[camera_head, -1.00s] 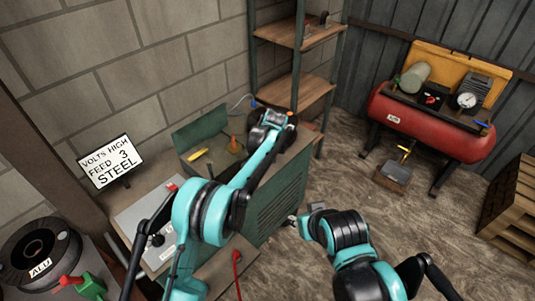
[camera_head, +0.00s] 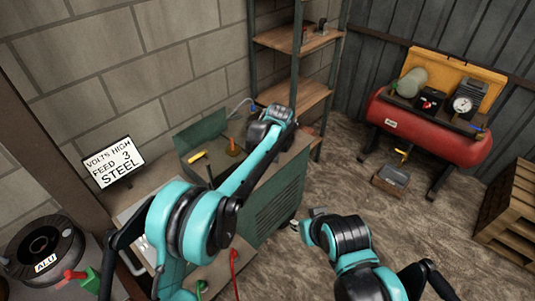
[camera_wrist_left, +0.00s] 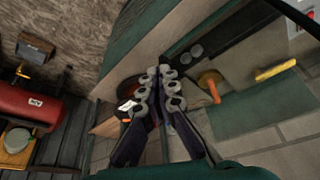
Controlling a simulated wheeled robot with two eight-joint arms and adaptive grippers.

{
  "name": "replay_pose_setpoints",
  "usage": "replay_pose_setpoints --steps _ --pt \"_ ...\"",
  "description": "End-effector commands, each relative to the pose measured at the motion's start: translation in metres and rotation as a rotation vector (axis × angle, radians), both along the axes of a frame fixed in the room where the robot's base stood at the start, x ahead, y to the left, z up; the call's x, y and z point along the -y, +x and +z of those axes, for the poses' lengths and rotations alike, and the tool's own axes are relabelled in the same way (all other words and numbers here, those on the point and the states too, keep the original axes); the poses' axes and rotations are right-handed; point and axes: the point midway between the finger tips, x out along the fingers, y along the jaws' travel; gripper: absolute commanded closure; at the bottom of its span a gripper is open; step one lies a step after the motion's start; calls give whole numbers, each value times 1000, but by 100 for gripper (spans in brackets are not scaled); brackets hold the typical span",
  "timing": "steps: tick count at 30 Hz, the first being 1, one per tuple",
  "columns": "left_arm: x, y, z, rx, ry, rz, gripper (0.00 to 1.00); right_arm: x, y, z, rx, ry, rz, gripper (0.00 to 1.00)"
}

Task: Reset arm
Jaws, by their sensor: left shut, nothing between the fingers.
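My left arm reaches from the lower left over the green cabinet (camera_head: 280,207) toward the shelf. Its gripper end sits above the cabinet's far end in the head view, with the fingers hidden behind the wrist. In the left wrist view my left gripper (camera_wrist_left: 159,90) is shut and empty, its fingers side by side. My right arm is at lower centre in the head view. The tip of my right gripper (camera_head: 300,223) shows small over the floor, and its finger state is unclear.
A sign (camera_head: 114,167) reads "VOLTS HIGH FEED 3 STEEL". An "ALU" spool (camera_head: 42,247) is at lower left. A wooden shelf (camera_head: 300,93) stands close beyond the left gripper. A red compressor (camera_head: 425,135) and a pallet (camera_head: 512,205) are at right.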

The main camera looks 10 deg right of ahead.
Motion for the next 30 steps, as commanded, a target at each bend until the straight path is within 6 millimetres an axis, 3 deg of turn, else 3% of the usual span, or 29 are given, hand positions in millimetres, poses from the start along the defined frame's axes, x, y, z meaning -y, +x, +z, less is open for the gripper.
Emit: replay_pose_setpoints --steps 8,11,14,21,26,30 --pt "-5 -3 9 2 -1 1 100 0 0 0 0 0 0 64" --pt "-26 -9 24 7 -6 -3 100 0 0 -1 0 0 0 64" --pt "-63 -24 48 20 -13 -9 100 0 0 -4 0 0 0 64" --pt "-167 -92 97 68 -30 -33 100 0 0 -13 0 0 0 64" --pt "-225 -152 107 108 -32 -47 100 0 0 -18 0 0 0 64" --pt "-268 -209 100 147 -28 -54 100 0 0 -22 0 0 0 64"
